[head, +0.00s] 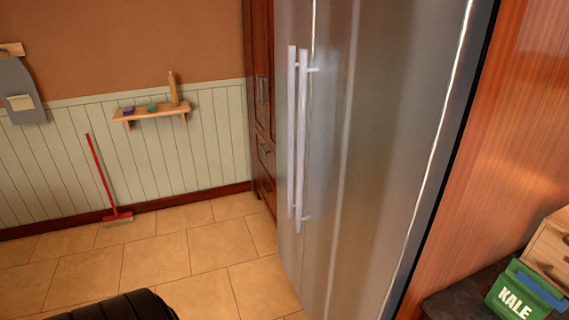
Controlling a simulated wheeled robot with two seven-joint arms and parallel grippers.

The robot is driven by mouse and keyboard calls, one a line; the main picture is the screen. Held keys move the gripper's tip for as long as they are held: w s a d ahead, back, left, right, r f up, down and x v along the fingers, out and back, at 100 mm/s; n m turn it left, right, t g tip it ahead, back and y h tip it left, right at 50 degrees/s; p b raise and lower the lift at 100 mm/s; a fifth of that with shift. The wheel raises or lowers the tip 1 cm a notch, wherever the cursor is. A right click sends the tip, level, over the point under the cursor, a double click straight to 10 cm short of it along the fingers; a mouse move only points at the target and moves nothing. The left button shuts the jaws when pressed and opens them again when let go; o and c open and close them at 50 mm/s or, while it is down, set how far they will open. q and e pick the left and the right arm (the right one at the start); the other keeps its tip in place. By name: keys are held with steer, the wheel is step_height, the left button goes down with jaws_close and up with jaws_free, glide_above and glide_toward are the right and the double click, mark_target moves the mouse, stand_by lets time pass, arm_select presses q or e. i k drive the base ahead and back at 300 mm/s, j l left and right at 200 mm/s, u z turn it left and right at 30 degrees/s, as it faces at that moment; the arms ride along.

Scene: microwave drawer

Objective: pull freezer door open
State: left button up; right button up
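A tall stainless-steel fridge-freezer (385,150) stands in the middle and right of the head view. It has two side-by-side doors with a vertical seam between them. The narrow-looking left door (294,25) has a long vertical bar handle (291,140), and the wide right door (350,220) has another handle (303,140) close beside it. Both doors look shut. No label shows which one is the freezer door. Neither of my grippers is in view, and nothing touches the handles.
Tall wooden cabinets (262,100) stand left of the fridge. The tiled floor (205,250) before it is mostly clear. A red broom (103,180) leans on the wall below a small shelf (150,113). A green KALE box (515,298) sits on the dark counter (455,300) at the right.

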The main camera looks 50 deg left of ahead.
mark_target(294, 20)
steer(key=u, duration=1.5)
